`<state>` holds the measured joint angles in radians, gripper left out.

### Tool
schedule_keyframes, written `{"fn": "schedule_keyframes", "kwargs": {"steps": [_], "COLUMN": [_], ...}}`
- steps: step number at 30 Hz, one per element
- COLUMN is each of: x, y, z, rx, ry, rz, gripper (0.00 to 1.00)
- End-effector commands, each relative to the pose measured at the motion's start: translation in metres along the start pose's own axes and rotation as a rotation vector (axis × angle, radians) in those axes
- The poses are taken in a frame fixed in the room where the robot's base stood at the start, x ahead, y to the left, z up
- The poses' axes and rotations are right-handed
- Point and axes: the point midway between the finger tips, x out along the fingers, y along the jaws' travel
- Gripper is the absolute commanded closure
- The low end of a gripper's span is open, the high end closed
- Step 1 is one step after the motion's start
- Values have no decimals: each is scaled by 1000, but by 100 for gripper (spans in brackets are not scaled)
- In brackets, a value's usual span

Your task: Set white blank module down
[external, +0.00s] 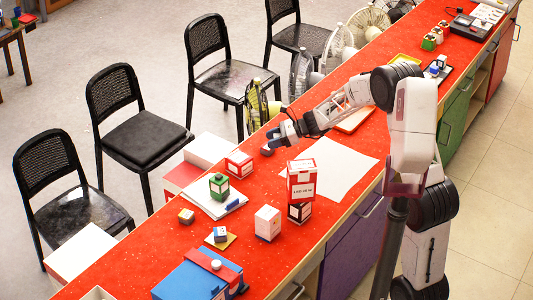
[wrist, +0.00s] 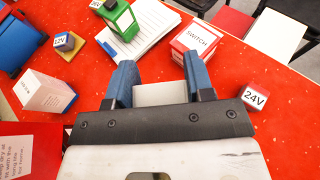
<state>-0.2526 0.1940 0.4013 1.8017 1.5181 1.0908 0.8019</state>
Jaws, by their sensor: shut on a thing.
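The white blank module (wrist: 160,93) shows in the wrist view as a plain white block between the two blue fingers. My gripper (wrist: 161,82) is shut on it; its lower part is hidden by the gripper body. In the external view my gripper (external: 283,132) is over the far side of the red counter (external: 150,246), close to the small 24V block (external: 267,150). The held module cannot be made out there. The 24V block (wrist: 256,96) lies right of the fingers in the wrist view, and the SWITCH module (wrist: 197,40) lies beyond them.
A green module (external: 219,187) stands on a notepad (external: 205,204). A white box (external: 267,222), a red and white stack (external: 301,180) and a blue toolbox (external: 190,282) stand nearer. A white sheet (external: 335,165) lies flat. Fans (external: 340,47) line the far edge.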

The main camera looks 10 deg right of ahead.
Motion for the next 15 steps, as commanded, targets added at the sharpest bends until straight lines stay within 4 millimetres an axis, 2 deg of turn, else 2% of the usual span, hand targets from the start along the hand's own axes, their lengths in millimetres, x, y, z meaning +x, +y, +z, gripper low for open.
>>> {"fn": "schedule_keyframes", "kwargs": {"steps": [1, 15], "x": [-14, -127], "y": [-7, -50], "z": [-6, -52], "rx": [10, 92], "ry": [0, 4], "rz": [-24, -224], "gripper": [75, 75]}}
